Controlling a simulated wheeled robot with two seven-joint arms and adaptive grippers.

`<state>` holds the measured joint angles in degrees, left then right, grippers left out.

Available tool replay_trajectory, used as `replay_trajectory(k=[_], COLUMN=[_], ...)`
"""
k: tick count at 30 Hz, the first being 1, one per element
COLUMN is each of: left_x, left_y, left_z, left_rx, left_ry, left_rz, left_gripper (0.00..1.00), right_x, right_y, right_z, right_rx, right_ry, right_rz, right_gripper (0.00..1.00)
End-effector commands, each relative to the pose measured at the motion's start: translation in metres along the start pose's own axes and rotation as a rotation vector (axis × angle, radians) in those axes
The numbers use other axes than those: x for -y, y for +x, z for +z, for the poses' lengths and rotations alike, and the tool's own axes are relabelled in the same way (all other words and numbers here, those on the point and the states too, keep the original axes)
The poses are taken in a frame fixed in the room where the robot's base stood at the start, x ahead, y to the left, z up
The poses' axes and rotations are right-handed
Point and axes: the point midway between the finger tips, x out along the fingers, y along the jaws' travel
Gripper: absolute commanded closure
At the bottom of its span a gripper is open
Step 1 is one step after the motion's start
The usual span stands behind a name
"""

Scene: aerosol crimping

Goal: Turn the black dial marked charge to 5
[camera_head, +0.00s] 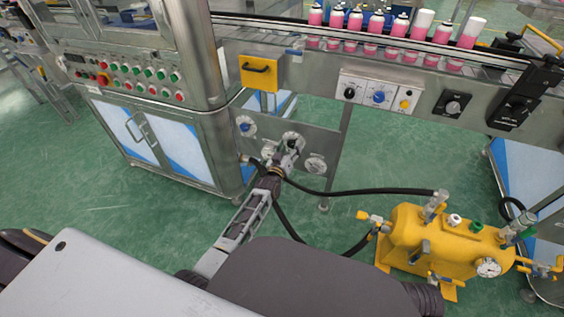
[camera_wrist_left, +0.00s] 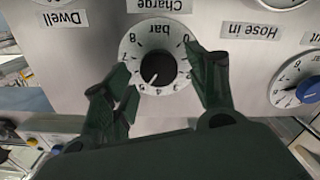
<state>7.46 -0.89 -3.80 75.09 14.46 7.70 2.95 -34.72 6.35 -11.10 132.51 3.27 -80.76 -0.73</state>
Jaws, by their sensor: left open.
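The charge dial is a white disc (camera_head: 293,139) on the steel panel, with a black knob (camera_wrist_left: 158,68) at its centre. In the left wrist view it appears upside down, with the Charge label (camera_wrist_left: 164,5) above it. The knob's white mark points down and slightly left, near the 4; the fingers crowd the 5 beside it. My left gripper (camera_wrist_left: 163,72) is open, with one finger on each side of the dial. Contact with the knob is not clear. In the head view the gripper (camera_head: 283,162) reaches the panel and partly covers the dial. My right gripper is not in view.
A blue-knobbed dial (camera_head: 245,127) and a Dwell dial (camera_head: 315,165) flank the charge dial. A black hose (camera_head: 370,191) runs to a yellow tank (camera_head: 432,245). A conveyor with pink cans (camera_head: 375,22) is above. Green floor lies below.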

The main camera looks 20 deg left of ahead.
Motion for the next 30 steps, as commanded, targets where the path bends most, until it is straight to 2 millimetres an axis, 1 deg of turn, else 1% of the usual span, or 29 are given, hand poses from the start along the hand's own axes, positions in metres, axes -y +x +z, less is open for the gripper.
replay_trajectory(k=[8,30], left_x=[0.000,0.001], left_y=[-0.019,-0.084], left_z=[0.001,0.001], left_rx=[0.002,0.002], left_ry=[0.000,0.000], left_rz=[-0.001,-0.001], left_gripper=[0.42,0.42], right_x=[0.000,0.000], right_y=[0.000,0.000], right_z=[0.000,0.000], right_rx=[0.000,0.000], right_ry=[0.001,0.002], right_rz=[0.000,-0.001], right_gripper=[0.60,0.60])
